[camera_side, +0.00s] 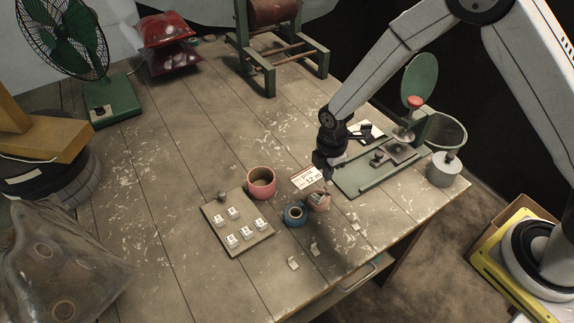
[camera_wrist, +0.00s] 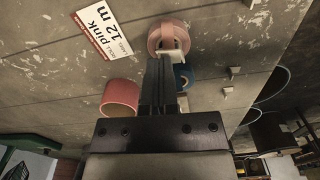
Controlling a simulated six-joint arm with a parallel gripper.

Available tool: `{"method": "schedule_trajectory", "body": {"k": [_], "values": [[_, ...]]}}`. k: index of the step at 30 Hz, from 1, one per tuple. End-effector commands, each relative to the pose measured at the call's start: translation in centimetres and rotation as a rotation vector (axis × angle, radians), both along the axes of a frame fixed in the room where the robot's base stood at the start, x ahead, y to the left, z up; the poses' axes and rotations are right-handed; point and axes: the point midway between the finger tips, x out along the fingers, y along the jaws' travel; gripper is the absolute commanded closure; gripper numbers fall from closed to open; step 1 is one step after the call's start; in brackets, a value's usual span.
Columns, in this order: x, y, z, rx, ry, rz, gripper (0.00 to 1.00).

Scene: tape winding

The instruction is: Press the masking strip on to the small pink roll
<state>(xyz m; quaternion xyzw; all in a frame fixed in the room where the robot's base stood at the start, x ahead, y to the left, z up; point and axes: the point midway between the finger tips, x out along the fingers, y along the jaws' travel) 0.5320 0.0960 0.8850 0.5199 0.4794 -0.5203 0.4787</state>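The small pink roll (camera_side: 319,203) lies on the table beside a blue roll (camera_side: 295,214). In the wrist view the pink roll (camera_wrist: 161,36) is just beyond my fingertips, with the blue roll (camera_wrist: 184,78) close by. My gripper (camera_side: 328,176) points down just above the pink roll. Its dark fingers (camera_wrist: 159,62) are close together, and a pale masking strip (camera_wrist: 173,57) shows at their tips, against the pink roll's near side. I cannot tell how firmly the strip touches the roll. The fingers hide part of the strip.
A larger pink roll (camera_side: 261,183) and a board of white labelled tiles (camera_side: 236,228) lie to the left. A "pink 12 m" card (camera_side: 306,178) is close behind. Loose pale pieces (camera_side: 293,263) lie near the front edge. A green device (camera_side: 380,165) stands to the right.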

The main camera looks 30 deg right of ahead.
Motion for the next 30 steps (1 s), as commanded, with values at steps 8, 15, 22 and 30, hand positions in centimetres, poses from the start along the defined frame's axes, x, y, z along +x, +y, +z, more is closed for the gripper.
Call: {"method": "schedule_trajectory", "body": {"k": [8,15,22,30], "values": [[0.0,0.0,-2.0,0.001,0.000,0.000,1.00],[0.0,0.0,-3.5,-0.001,0.001,0.000,1.00],[0.0,0.0,-4.2,-0.001,-0.001,0.000,1.00],[0.0,0.0,-4.2,-0.001,-0.001,0.000,1.00]]}}
